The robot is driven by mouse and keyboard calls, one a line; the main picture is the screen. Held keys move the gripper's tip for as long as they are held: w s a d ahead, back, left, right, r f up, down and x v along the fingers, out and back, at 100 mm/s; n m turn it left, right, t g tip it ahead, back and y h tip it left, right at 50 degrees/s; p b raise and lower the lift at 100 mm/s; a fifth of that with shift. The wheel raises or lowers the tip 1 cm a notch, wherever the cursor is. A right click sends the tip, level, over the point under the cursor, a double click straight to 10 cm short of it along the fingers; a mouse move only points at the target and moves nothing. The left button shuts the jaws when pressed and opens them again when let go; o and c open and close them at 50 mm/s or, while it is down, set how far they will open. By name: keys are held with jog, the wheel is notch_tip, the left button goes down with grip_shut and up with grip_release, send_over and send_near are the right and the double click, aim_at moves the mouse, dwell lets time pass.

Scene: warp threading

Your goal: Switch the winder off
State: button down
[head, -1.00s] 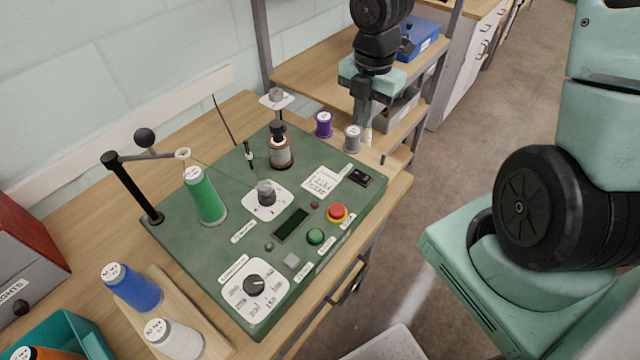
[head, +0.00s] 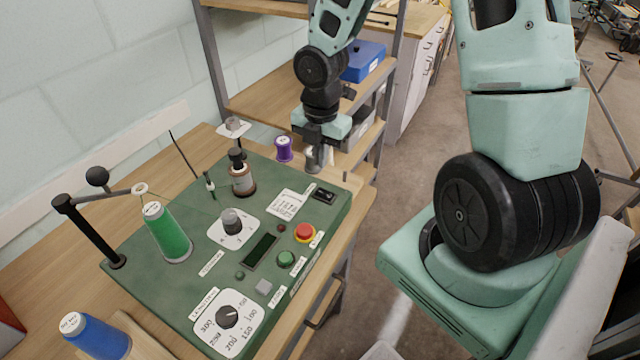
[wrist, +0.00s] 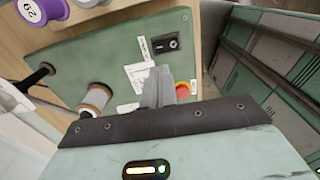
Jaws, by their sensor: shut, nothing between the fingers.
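The winder is a green panel (head: 205,262) on the wooden bench. Its black power switch (head: 323,195) sits at the panel's far right corner; the wrist view also shows it (wrist: 165,44) with a small white mark. I cannot tell which way it is set. My gripper (head: 316,168) is shut and empty, pointing down just behind the switch in the head view. In the wrist view its fingertips (wrist: 160,72) appear beside the switch, with no clear contact. A red stop button (head: 304,232) and a green button (head: 286,258) lie nearer on the panel.
A purple spool (head: 283,149) stands behind the panel, and a grey spool is mostly hidden by my gripper. A copper-brown spool (head: 242,180) and a green thread cone (head: 166,234) stand on the winder. Shelves with a blue box (head: 362,61) are behind.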

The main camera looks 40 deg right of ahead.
aim_at(321, 192)
notch_tip(321, 192, down, 8)
jog(key=shift+f, duration=0.2)
jog(key=shift+w+f, duration=0.1)
dwell(0.5)
jog(key=shift+s+d+r, duration=0.15)
jog(key=shift+s, duration=0.25)
jog(key=shift+s+d+r, duration=0.1)
jog(key=shift+s, duration=0.25)
